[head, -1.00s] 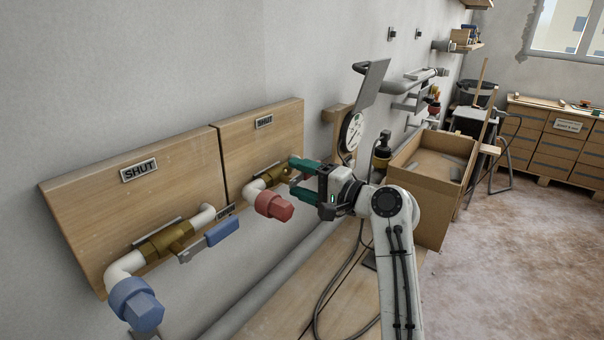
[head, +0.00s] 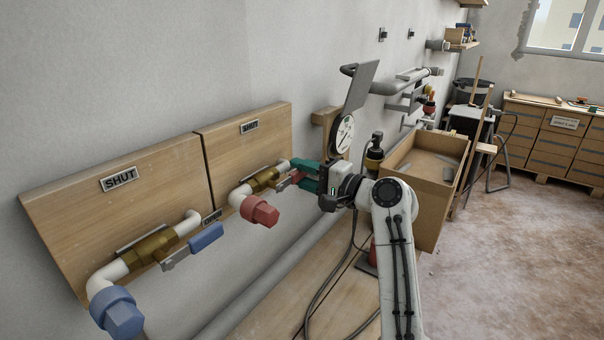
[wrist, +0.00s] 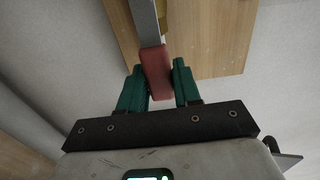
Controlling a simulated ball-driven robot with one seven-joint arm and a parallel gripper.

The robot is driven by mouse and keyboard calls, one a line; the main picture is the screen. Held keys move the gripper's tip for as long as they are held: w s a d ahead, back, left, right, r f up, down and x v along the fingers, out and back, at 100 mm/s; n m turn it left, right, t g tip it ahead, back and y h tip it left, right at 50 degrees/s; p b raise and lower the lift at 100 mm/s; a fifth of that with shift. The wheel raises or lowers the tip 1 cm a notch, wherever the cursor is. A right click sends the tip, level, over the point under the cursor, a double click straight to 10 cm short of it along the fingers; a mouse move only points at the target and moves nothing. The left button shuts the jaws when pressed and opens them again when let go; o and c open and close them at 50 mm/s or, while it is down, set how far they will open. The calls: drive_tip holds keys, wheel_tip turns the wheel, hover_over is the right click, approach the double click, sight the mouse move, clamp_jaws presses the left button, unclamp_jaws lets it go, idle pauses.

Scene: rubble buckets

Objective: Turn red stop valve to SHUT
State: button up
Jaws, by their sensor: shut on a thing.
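The red stop valve has a brass body (head: 264,180) on a white pipe, with a red cap (head: 259,210) at the pipe's lower end. Its lever ends in a red handle (wrist: 155,72), seen between the green fingers in the wrist view. My gripper (head: 304,176) is shut on this handle at the right edge of the wooden board; the fingers partly hide the handle in the head view. The lever points right, along the pipe. A SHUT plate (head: 249,126) is fixed high on the same board.
A blue-handled valve (head: 206,238) with a blue cap (head: 118,312) is on the neighbouring left board, close by. A pressure gauge (head: 344,134) stands just beyond my gripper. An open cardboard box (head: 412,205) is to the right. Bare floor lies further right.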

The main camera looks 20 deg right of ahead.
drive_tip(key=shift+a, duration=0.2)
clamp_jaws()
drive_tip(key=shift+a+r, duration=0.1)
drive_tip(key=shift+a, duration=0.1)
